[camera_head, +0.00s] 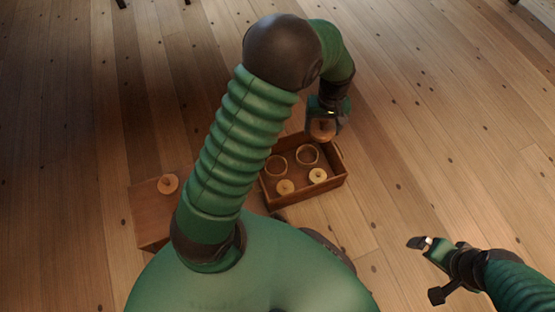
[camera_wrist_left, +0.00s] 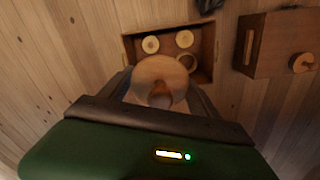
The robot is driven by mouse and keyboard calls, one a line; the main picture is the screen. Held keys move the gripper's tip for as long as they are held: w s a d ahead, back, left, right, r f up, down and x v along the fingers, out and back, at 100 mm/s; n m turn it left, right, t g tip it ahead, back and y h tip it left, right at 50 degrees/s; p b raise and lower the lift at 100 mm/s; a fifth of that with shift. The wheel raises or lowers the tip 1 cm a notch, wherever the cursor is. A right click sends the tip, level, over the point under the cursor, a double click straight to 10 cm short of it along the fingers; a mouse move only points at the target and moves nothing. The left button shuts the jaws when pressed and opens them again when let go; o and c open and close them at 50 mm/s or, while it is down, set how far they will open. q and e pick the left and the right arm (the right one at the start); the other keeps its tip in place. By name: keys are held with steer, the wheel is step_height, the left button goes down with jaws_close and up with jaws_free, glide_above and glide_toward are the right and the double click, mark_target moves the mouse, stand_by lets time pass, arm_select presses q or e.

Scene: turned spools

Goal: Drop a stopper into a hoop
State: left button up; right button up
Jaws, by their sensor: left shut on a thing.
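My left gripper (camera_head: 324,122) is shut on a brown wooden stopper (camera_head: 322,130), held above the back right part of a wooden tray (camera_head: 312,196). In the left wrist view the held stopper (camera_wrist_left: 158,72) is a round disc with a knob, between both fingers. Two pale hoops, a left one (camera_head: 276,166) and a right one (camera_head: 307,154), lie in the tray's back half. In the left wrist view one hoop (camera_wrist_left: 189,63) shows beside the held stopper; the other is hidden. My right gripper (camera_head: 428,243) is off to the right, away from the tray; its jaw gap is unclear.
Two pale turned spools, one left (camera_head: 285,187) and one right (camera_head: 318,175), sit in the tray's front half. A wooden block (camera_head: 150,215) left of the tray bears another turned piece (camera_head: 168,184). The plank floor right of the tray is clear.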

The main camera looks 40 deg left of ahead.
arm_select(q)
steer(key=s+a+f+n+b, duration=0.1)
steer(key=a+f+n+b, duration=0.2)
steer(key=f, duration=0.8)
steer(key=s+a+f+n+b, duration=0.2)
steer(key=a+f+n, duration=0.4)
steer(key=f, duration=0.6)
steer(key=s+a+f+n+b, duration=0.2)
steer(key=a+f+n+b, duration=0.2)
steer(key=f+n, duration=0.3)
steer(key=shift+a+f+n, duration=0.1)
steer(key=shift+a+f, duration=0.15)
steer(key=shift+f, duration=0.65)
steer(key=shift+a+f+n, duration=0.1)
steer(key=shift+a+f, duration=0.2)
steer(key=shift+f, duration=0.55)
steer(key=shift+a+f+n, duration=0.1)
steer(key=shift+a+f, duration=0.15)
steer(key=shift+f, duration=0.65)
steer(key=shift+r, duration=0.15)
steer(key=shift+f+b, duration=0.35)
steer(key=shift+f, duration=0.35)
